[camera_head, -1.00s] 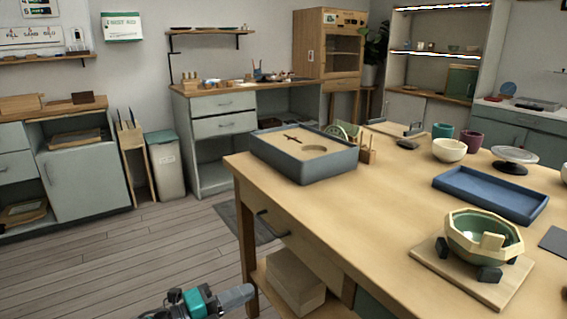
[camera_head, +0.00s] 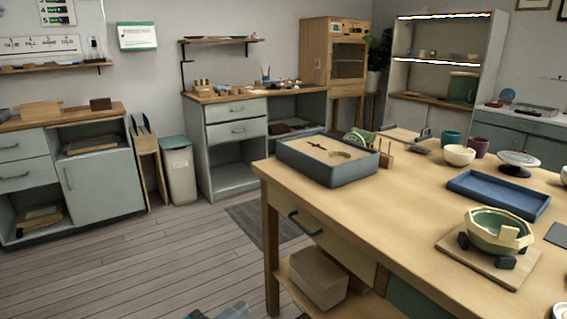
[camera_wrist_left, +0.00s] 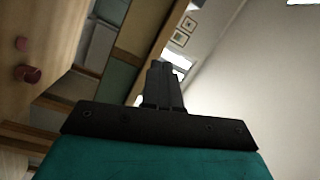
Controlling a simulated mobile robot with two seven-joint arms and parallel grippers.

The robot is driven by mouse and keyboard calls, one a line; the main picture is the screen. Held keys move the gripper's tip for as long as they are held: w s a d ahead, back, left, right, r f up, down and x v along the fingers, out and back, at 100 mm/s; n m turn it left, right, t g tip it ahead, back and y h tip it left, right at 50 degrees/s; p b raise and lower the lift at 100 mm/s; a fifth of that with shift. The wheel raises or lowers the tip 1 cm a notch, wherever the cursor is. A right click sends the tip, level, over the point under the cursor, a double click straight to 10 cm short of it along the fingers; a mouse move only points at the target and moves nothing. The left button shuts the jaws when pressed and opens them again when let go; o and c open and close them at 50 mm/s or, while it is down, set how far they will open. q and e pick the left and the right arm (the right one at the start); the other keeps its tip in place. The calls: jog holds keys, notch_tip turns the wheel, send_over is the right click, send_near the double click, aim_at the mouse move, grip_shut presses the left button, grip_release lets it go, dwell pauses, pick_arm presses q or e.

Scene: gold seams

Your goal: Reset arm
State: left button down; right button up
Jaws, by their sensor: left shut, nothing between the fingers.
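My left gripper (camera_wrist_left: 162,85) shows in the left wrist view with its dark fingers pressed together and nothing between them. It points out into the room, apart from the table and everything on it. In the head view only a small part of my left arm (camera_head: 232,311) shows at the bottom edge, and its fingers are out of frame. My right gripper is in neither view.
The wooden worktable (camera_head: 340,205) fills the right side. It bears a grey sand tray (camera_head: 325,172), a blue tray (camera_head: 500,194) and a green bowl (camera_head: 497,231) on a board. The wooden floor (camera_head: 130,265) at left is clear. A bin (camera_head: 178,172) stands by the wall cabinets.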

pick_arm(q)
jog(key=s+a+n+g+y+p, duration=0.1)
jog(key=s+a+n+y+p, duration=0.3)
jog(key=s+n, duration=0.5)
jog(key=s+a+n+g+y+p, duration=0.1)
jog(key=s+a+n+y+p, duration=0.3)
jog(key=s+n+y+p, duration=0.3)
jog(key=s+n, duration=0.3)
jog(key=n, duration=0.1)
jog(key=shift+a+r+g+p, duration=0.2)
jog(key=shift+g+p, duration=0.1)
jog(key=shift+p, duration=0.05)
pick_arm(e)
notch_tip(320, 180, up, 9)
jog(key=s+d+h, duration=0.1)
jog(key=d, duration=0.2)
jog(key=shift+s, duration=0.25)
